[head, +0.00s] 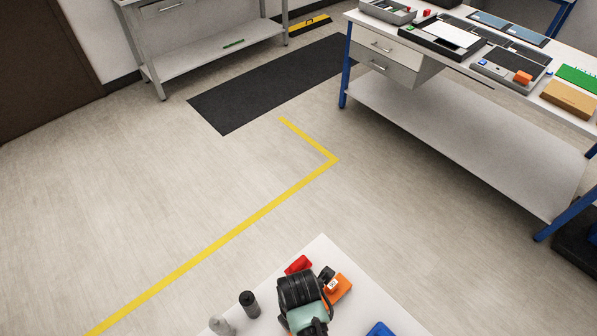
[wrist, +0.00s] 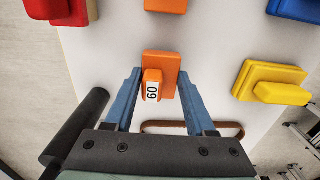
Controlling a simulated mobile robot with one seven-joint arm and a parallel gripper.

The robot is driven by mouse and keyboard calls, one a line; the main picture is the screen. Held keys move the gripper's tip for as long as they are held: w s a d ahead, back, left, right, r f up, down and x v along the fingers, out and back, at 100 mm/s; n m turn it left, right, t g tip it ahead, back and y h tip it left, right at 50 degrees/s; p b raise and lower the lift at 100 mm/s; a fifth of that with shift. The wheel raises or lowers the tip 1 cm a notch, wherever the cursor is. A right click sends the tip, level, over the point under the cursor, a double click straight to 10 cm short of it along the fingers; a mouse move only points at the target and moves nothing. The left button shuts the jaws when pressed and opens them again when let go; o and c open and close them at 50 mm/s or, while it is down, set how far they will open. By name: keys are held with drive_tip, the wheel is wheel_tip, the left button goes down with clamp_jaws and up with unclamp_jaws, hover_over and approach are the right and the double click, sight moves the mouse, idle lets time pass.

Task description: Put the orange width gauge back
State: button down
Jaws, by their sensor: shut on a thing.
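The orange width gauge (wrist: 163,62) is a stepped block with a white label reading 60. In the wrist view it sits between the two blue fingers of my gripper (wrist: 160,76), which is shut on it. In the head view the orange gauge (head: 340,287) shows beside my dark gripper (head: 325,284), over the white tabletop at the bottom. I cannot tell whether it touches the tabletop. A second orange block (wrist: 166,5) is cut off at the top of the wrist view.
A yellow stepped block (wrist: 271,82), a red block (wrist: 58,9) and a blue block (wrist: 293,9) surround the gauge. A brown loop (wrist: 190,127) lies nearby. A dark cylinder (head: 249,303) stands left on the white table (head: 372,297). A cluttered workbench (head: 430,110) is beyond clear floor.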

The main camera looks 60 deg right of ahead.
drive_tip(key=shift+f, duration=0.55)
drive_tip(key=shift+c, duration=1.2)
unclamp_jaws()
drive_tip(key=shift+f, duration=0.1)
